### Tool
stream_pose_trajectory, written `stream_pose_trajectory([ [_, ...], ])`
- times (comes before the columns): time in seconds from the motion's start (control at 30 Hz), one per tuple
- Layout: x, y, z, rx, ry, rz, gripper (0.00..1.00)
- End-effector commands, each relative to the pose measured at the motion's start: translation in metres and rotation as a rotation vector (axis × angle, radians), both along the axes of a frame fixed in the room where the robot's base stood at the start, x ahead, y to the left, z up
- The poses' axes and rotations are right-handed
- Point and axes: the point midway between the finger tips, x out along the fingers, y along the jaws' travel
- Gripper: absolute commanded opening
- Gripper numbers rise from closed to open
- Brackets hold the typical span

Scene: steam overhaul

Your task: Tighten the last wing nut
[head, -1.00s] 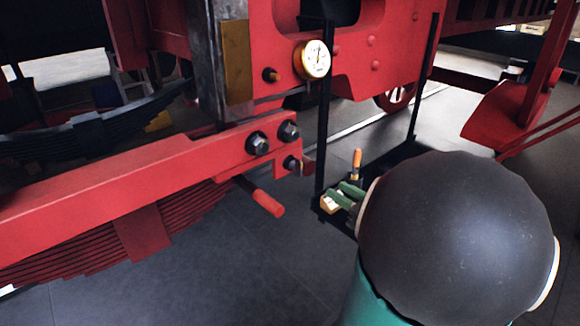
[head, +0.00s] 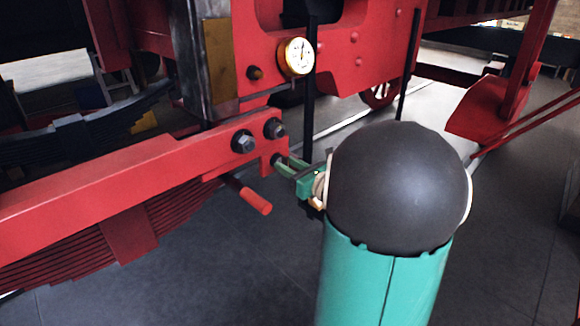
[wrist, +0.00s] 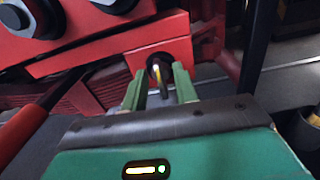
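The wing nut (wrist: 157,71), dark with a yellowish edge, sits on the end face of the red beam (wrist: 105,55). In the wrist view it shows between the two green fingers of my gripper (wrist: 159,82), with a visible gap on each side. The fingers are apart and hold nothing. In the head view my gripper (head: 285,164) is at the right end of the red beam (head: 95,178), below two dark hex bolts (head: 243,141) (head: 275,128). The nut is hard to make out there, with my fingers right beside it.
A red-handled bar (head: 250,195) sticks out below the beam, left of my gripper; it also shows in the wrist view (wrist: 22,126). A brass gauge (head: 296,56) is above. Dark upright posts (head: 309,85) stand behind. The floor in front is open.

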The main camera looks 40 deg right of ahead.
Motion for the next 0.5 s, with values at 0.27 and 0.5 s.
stream_pose_trajectory([
  [0.27,-0.0005,-0.0001,-0.0001,0.0,0.0,0.0,0.06],
  [0.5,-0.0008,-0.0001,-0.0001,0.005,0.0,0.0,0.0],
])
